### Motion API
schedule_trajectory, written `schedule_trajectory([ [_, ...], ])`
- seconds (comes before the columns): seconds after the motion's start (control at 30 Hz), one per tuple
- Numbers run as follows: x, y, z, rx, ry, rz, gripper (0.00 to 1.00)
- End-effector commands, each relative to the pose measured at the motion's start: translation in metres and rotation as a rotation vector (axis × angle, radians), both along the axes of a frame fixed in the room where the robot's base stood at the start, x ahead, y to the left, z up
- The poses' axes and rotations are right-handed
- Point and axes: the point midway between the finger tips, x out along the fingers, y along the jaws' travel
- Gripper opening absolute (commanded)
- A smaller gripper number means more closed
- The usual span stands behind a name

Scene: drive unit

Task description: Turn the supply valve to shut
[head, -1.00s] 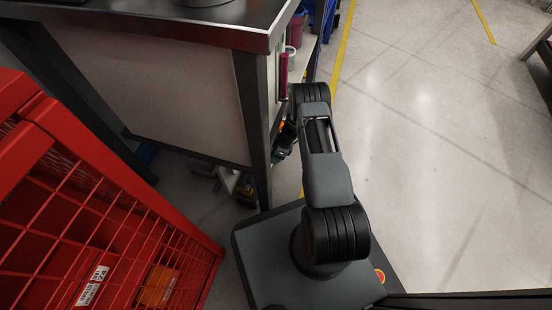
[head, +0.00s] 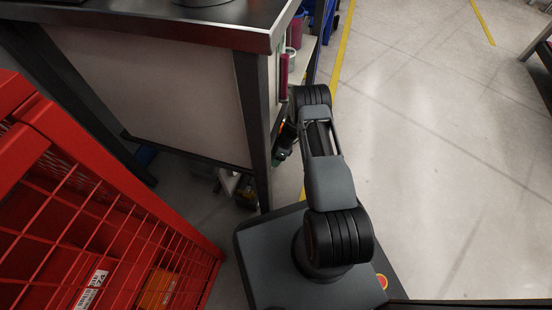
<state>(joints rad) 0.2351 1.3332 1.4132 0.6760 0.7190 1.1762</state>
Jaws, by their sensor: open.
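I cannot make out the supply valve in the head view. My arm rises from my base to an elbow beside the bench's corner leg. Beyond the elbow, a dark part with a small orange spot shows only partly between the elbow and the leg. I cannot make out gripper fingers there, nor whether anything is touched.
A dark-topped bench (head: 150,29) with a pale side panel stands close on the left, its leg (head: 254,130) near my arm. A red mesh cage (head: 110,215) fills the lower left. Open floor (head: 440,150) lies to the right, with yellow lines.

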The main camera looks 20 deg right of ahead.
Motion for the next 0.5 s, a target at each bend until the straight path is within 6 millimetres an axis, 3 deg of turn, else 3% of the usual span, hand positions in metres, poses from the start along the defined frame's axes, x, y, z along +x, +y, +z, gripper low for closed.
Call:
schedule_trajectory([
  [0.27,0.001,-0.004,0.009,0.000,-0.002,-0.001,0.53],
  [0.5,0.004,-0.017,0.038,0.000,-0.002,-0.002,0.53],
])
